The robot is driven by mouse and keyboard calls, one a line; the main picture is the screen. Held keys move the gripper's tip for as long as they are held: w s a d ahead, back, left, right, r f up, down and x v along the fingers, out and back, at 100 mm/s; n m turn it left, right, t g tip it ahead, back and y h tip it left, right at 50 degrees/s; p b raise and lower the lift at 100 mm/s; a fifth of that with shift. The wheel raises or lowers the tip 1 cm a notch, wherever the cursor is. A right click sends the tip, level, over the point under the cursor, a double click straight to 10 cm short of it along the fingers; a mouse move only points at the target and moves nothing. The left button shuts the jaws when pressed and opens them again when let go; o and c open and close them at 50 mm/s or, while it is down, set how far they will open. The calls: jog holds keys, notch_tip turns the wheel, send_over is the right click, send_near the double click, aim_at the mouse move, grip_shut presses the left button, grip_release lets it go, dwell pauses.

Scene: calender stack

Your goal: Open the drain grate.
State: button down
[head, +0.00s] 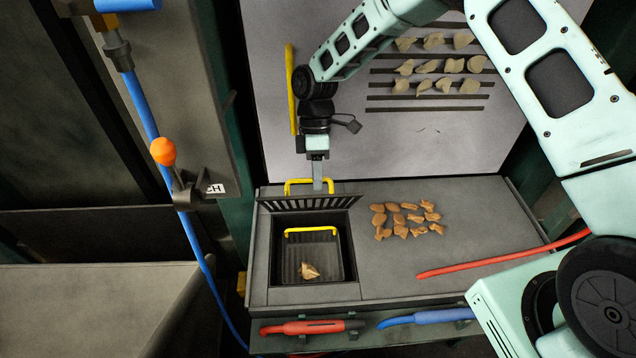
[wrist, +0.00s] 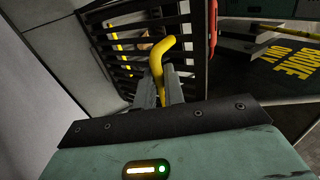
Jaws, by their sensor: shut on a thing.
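The drain grate (head: 300,202) is a dark slatted panel, tilted up along the back edge of a square opening in the grey counter. Its yellow handle (head: 296,181) is at the grate's far side. My gripper (head: 317,182) is shut on this handle. In the wrist view my gripper (wrist: 162,95) has its fingers around the yellow handle (wrist: 166,46), with the grate's dark bars (wrist: 115,47) just behind. The opening (head: 283,262) is uncovered in the head view. Inside it are a dark basket with its own yellow handle (head: 312,229) and a tan lump (head: 309,271).
Several brown pieces (head: 404,220) lie on the counter right of the opening. A red hose (head: 500,254) crosses the counter's right side. Red (head: 305,327) and blue (head: 425,318) hose handles hang at the front. An orange-knobbed lever (head: 163,152) stands at left.

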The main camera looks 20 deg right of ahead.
jog(key=shift+w+d+f, duration=0.25)
jog(key=shift+d+f, duration=0.05)
jog(key=shift+f, duration=0.05)
jog(key=c, duration=1.5)
grip_release()
jog(key=shift+w, duration=0.1)
jog(key=shift+a+r, duration=0.15)
jog(key=shift+r, duration=0.05)
notch_tip(320, 180, up, 10)
jog(key=b, duration=0.2)
